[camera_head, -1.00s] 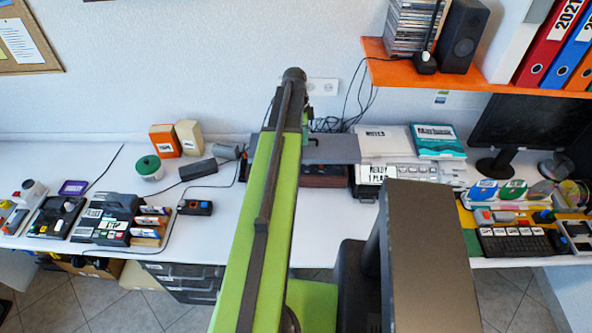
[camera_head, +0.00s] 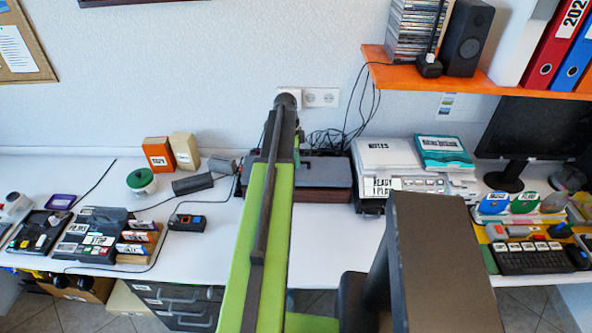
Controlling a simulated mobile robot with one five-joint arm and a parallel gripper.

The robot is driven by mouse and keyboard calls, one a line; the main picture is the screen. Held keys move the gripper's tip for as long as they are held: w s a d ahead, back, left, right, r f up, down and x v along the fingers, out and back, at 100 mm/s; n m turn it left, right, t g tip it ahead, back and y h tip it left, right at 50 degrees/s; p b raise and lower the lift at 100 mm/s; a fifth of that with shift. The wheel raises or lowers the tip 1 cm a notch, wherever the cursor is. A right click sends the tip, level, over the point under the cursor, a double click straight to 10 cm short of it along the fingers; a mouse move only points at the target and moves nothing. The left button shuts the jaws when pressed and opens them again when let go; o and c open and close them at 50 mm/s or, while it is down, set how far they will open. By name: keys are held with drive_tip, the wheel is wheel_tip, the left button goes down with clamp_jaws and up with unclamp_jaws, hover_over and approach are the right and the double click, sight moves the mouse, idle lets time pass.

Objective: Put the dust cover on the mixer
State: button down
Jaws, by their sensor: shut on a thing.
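The dust cover (camera_head: 328,170) is a flat dark grey lid at the back of the desk, right of my arm. It lies over a low reddish-brown unit (camera_head: 325,195), which looks like the mixer; only its front side shows below the cover. The cover looks level and roughly lined up with the unit, but I cannot tell if it is fully seated. My gripper (camera_head: 301,137) is at the cover's back left part, shut on it. My arm hides the fingertips and the left part of the cover and unit.
A white player (camera_head: 415,186) and a notes box (camera_head: 386,154) stand close on the right. Loose cables lie behind. On the left are a dark cylinder (camera_head: 192,183), a green-lidded tub (camera_head: 141,183) and small boxes. An orange shelf (camera_head: 480,78) overhangs at the back right.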

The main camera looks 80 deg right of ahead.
wheel_tip(320, 180, down, 2)
drive_tip(key=shift+f+b, duration=0.25)
drive_tip(key=shift+b, duration=0.3)
drive_tip(key=shift+r, duration=0.2)
drive_tip(key=shift+f, duration=0.15)
drive_tip(key=c, duration=1.5)
unclamp_jaws()
wheel_tip(320, 180, up, 12)
drive_tip(key=w+p, duration=0.1)
drive_tip(key=p, duration=1.1)
drive_tip(key=shift+w, duration=0.35)
drive_tip(key=shift+w+a, duration=0.1)
